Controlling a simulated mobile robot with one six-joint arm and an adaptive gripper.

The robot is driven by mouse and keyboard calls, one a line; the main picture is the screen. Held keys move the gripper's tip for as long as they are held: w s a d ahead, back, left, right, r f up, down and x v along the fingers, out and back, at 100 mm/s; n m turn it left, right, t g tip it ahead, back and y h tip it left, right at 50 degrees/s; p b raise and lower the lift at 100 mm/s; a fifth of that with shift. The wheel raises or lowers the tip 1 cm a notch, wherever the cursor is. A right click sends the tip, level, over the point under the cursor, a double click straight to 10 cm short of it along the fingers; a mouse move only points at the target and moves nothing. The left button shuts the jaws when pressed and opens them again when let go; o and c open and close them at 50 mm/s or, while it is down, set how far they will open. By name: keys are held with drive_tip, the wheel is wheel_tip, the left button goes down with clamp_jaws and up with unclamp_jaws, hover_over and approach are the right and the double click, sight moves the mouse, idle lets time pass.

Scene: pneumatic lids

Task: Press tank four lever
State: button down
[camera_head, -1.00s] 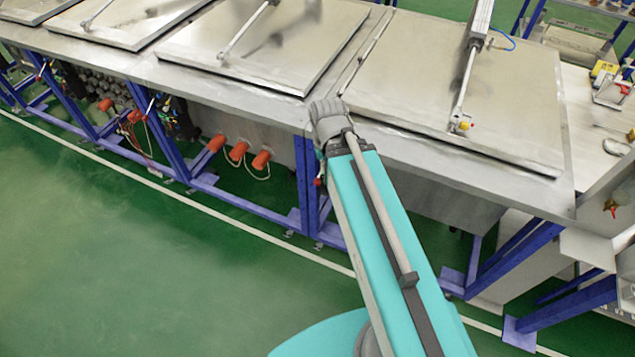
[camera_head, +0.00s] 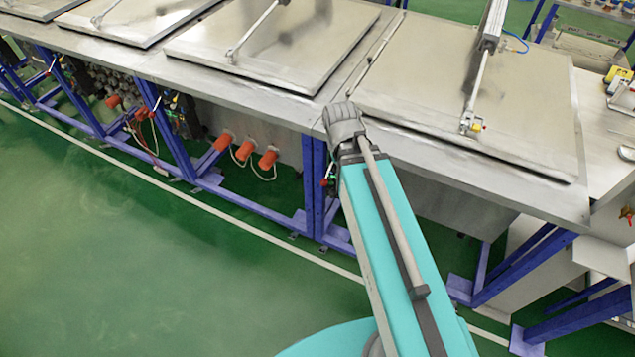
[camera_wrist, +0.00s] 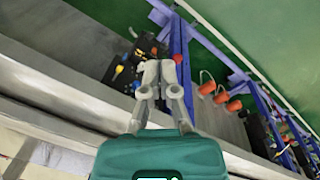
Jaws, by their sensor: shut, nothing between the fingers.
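My gripper (camera_wrist: 160,68) shows in the wrist view with its fingertips together and nothing between them. Just beyond the fingertips is a dark valve block with coloured parts (camera_wrist: 122,72), under the table edge. A small red knob (camera_wrist: 178,58) shows right beside the right fingertip; I cannot tell whether they touch. In the head view my arm hides the gripper. A small red and green fitting (camera_head: 326,181) shows beside a blue leg, left of my arm. No lever is clearly readable as tank four's; it may be among these small parts.
The steel tank table (camera_head: 290,103) with flat lids (camera_head: 470,90) runs across the back on blue legs (camera_head: 313,185). Several orange cylinders (camera_head: 268,159) with cables hang below it. A pneumatic cylinder (camera_head: 493,25) stands over the right lid. The green floor (camera_head: 130,240) in front is clear.

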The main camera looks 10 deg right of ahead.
drive_tip(key=w+f+n+h+b, duration=0.1)
drive_tip(key=w+f+h+b, duration=0.25)
drive_tip(key=f+b, duration=0.45)
drive_tip(key=n+t+h+b, duration=0.35)
drive_tip(key=h+b, duration=0.75)
drive_tip(key=b, duration=1.8)
approach(329, 170)
drive_tip(key=s+a+f, duration=0.1)
drive_tip(key=a+f, duration=0.2)
drive_tip(key=a, duration=0.1)
drive_tip(key=shift+s+f+t, duration=0.15)
drive_tip(key=shift+t, duration=0.3)
drive_tip(key=shift+d, duration=0.15)
drive_tip(key=b+x, duration=0.1)
drive_tip(key=x, duration=0.9)
drive_tip(key=shift+d, duration=0.1)
drive_tip(key=shift+a+r+y+p, duration=0.2)
drive_tip(key=shift+y+p, duration=0.15)
drive_tip(key=shift+p, duration=0.05)
